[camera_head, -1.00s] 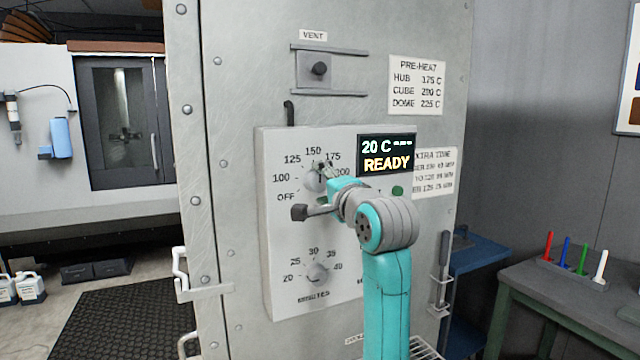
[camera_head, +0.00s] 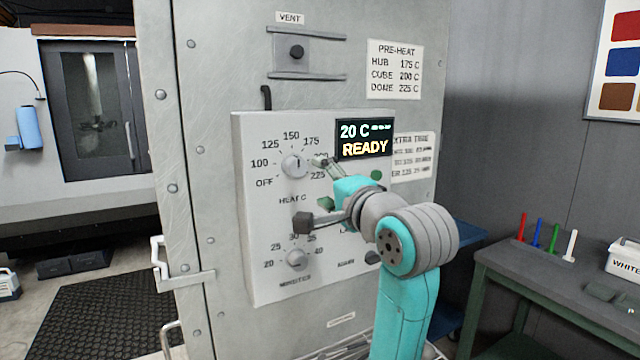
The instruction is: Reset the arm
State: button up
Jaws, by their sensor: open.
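My gripper (camera_head: 322,182) is open and empty in front of the oven's control panel (camera_head: 255,220), to the lower right of the upper dial. My gripper and wrist hide part of the panel's middle. The display (camera_head: 364,139) reads 20 C and READY. The minutes dial (camera_head: 297,258) shows below, left of my arm.
A vent slide (camera_head: 296,53) and a pre-heat sign (camera_head: 395,69) are on the oven above the panel. A door handle (camera_head: 160,262) sticks out at the left. A table (camera_head: 530,271) with coloured sticks (camera_head: 553,238) stands at right. The dark floor mat (camera_head: 105,310) is clear.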

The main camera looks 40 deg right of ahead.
jog(key=w+a+f+n+y, duration=0.1)
jog(key=a+f+n, duration=0.15)
jog(key=f, duration=0.75)
jog(key=w+a+f+n, duration=0.1)
jog(key=a+f, duration=0.2)
jog(key=f, duration=0.7)
jog(key=s+a+f+n+g+y, duration=0.15)
jog(key=s+a+f, duration=0.25)
jog(key=f, duration=0.5)
jog(key=s+a+f+n, duration=0.3)
jog(key=s+a+f, duration=0.1)
jog(key=f, duration=0.4)
jog(key=s+a+f+n+y, duration=0.1)
jog(key=s+a+f+n, duration=0.2)
jog(key=s+f, duration=0.35)
jog(key=s+a+f+n, duration=0.3)
jog(key=s, duration=0.6)
jog(key=s+a+n+y, duration=0.1)
jog(key=s+a+n, duration=0.1)
jog(key=s, duration=0.6)
jog(key=s+a+f+n+g+y, duration=0.1)
jog(key=s+n, duration=0.2)
jog(key=s, duration=0.6)
jog(key=shift+a+n, duration=0.3)
jog(key=shift+a, duration=0.1)
